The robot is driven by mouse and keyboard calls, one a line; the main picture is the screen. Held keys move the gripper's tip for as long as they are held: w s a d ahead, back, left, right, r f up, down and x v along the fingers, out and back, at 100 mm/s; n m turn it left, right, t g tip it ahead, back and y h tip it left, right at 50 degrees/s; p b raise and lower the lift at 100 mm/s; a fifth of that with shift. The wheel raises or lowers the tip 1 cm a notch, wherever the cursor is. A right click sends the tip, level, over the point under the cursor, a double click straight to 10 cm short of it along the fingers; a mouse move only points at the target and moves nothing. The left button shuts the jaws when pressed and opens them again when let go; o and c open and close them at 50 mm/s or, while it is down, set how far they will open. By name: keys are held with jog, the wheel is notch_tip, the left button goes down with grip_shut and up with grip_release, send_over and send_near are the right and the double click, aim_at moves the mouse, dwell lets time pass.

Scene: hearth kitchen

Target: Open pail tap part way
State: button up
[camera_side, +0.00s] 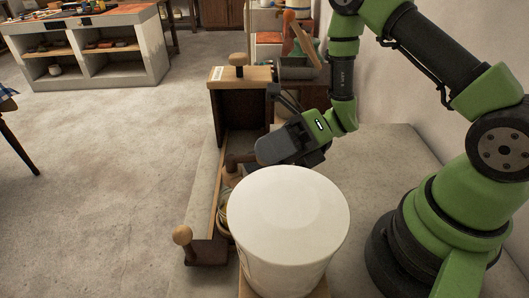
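A white pail (288,215) with a round pale top stands in the foreground on a wooden support. No tap can be made out on the side of the pail that shows; its far side and most of its lower part are hidden. My gripper (262,152) is just behind the pail's rim, pointing left and down. Its dark fingers overlap in this view, so whether they are apart or closed is unclear. A brown wooden piece (240,159) shows right beside the fingertips; I cannot tell whether they touch.
A wooden box-like unit (240,76) with a round knob stands behind my gripper. A white workbench (88,50) stands far left; the floor between is clear.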

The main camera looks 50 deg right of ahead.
jog(key=c, duration=0.8)
jog(key=shift+w+d+r+n+g, duration=0.15)
jog(key=shift+n+g, duration=0.35)
jog(key=shift+g, duration=0.3)
jog(key=shift+w+d+n+g+h, duration=0.15)
jog(key=shift+w+n+g, duration=0.2)
jog(key=shift+n+g, duration=0.8)
jog(key=shift+w+d+n+g+h, duration=0.1)
jog(key=shift+w+n+g, duration=0.4)
jog(key=shift+g, duration=1.1)
jog(key=shift+w+d+n+g+h, duration=0.15)
jog(key=shift+n+g, duration=0.9)
jog(key=shift+g, duration=0.3)
jog(key=o, duration=0.8)
jog(key=shift+o, duration=0.2)
jog(key=shift+d, duration=0.1)
